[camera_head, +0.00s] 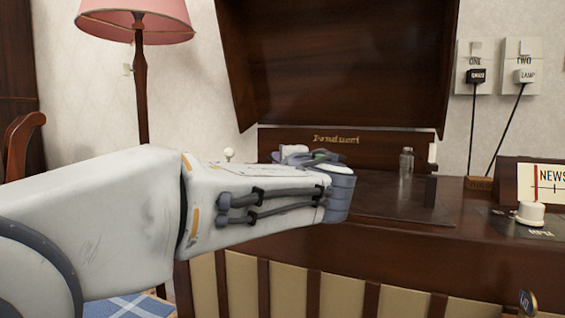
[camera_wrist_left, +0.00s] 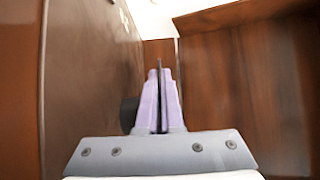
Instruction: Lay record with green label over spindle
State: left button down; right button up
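My left gripper (camera_wrist_left: 160,75) reaches over the wooden record cabinet (camera_head: 400,235), and its lavender fingers are closed together. A thin dark edge (camera_wrist_left: 159,64) stands between the fingertips in the left wrist view, which looks like the record seen edge-on. The spindle and turntable are hidden behind my left arm. My right gripper is not in view.
The raised dark lid (camera_head: 340,60) stands behind the deck. A white knob (camera_head: 530,213) and NEWS card (camera_head: 545,188) are at far right. A pink lamp (camera_head: 135,20) stands at left.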

pick_arm(q)
jog(key=shift+f+b, duration=0.25)
jog(key=shift+b, duration=0.2)
dwell(0.6)
jog(key=c, duration=1)
grip_release()
jog(key=p+v, duration=0.3)
jog(key=v, duration=0.6)
jog(key=shift+s+d+r, duration=0.1)
jog(key=shift+r, duration=0.05)
jog(key=shift+s+d+p, duration=0.15)
jog(key=shift+s+p, duration=0.25)
jog(key=shift+s, duration=0.25)
